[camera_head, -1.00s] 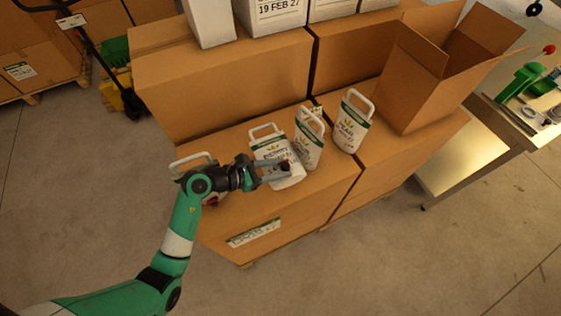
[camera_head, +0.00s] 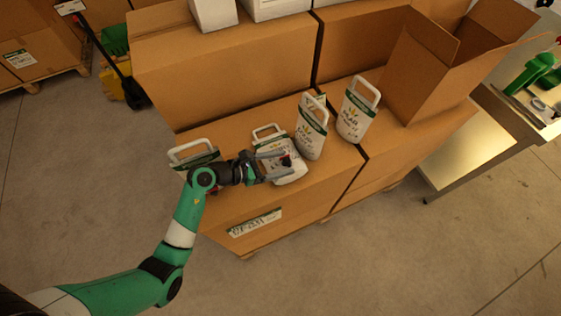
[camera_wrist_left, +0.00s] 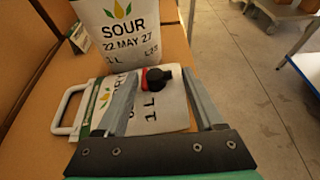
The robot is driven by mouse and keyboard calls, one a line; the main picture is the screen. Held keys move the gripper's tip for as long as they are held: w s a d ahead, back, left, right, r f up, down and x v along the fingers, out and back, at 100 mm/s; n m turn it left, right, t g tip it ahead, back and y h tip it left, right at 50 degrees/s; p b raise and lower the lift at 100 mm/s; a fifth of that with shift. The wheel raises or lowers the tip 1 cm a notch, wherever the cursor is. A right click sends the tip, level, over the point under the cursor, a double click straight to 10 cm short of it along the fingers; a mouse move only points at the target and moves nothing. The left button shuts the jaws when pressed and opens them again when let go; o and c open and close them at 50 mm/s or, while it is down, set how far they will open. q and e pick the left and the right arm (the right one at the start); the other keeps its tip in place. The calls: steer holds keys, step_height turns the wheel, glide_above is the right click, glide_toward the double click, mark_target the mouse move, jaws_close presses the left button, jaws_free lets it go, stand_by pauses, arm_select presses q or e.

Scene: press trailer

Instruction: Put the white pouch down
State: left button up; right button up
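The white pouch (camera_head: 290,168), with a white handle, green band and dark cap, lies on the brown carton (camera_head: 330,185) at its front. In the left wrist view the pouch (camera_wrist_left: 165,112) lies nearly flat, with its black cap and red ring facing up and its handle to the left. My left gripper (camera_head: 277,165) is open over it. Its two fingers (camera_wrist_left: 160,100) are spread wide, one on each side of the cap; whether they touch the pouch I cannot tell. My right gripper is not in view.
Upright white pouches stand just right (camera_head: 311,135) and further right (camera_head: 355,112); another (camera_head: 193,155) is partly behind my arm. An open carton (camera_head: 428,75) stands at the back right, beside a metal table (camera_head: 465,150). Higher cartons (camera_head: 225,75) form a wall behind.

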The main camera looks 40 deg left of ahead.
arm_select(q)
steer(key=shift+r, duration=0.2)
steer(key=shift+s+a+r, duration=0.15)
steer(key=shift+s, duration=0.15)
steer(key=p+v, duration=0.3)
steer(key=v, duration=0.8)
steer(key=shift+s, duration=0.2)
steer(key=shift+c, duration=0.6)
